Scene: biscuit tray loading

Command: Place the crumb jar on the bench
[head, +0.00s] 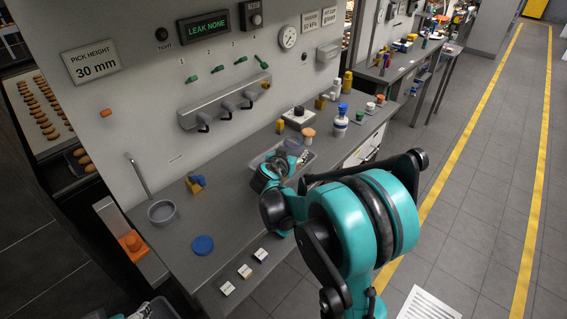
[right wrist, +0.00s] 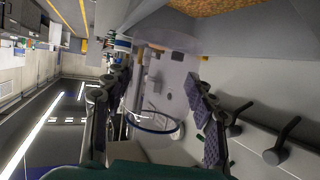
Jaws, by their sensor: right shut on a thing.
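My right gripper (head: 275,166) is low over the middle of the bench (head: 235,215), above a shallow grey tray. In the right wrist view its two dark, ridged fingers (right wrist: 158,110) stand on either side of a clear jar with a blue-edged round rim (right wrist: 152,131), which I take as the crumb jar. The gripper is shut on it. In the head view a greyish round top (head: 293,146) shows just past the fingers and seems to be the same jar. My arm hides its lower part, so I cannot tell whether it touches anything.
A blue disc (head: 203,245), grey pan (head: 162,212) and several small labelled blocks lie nearer.

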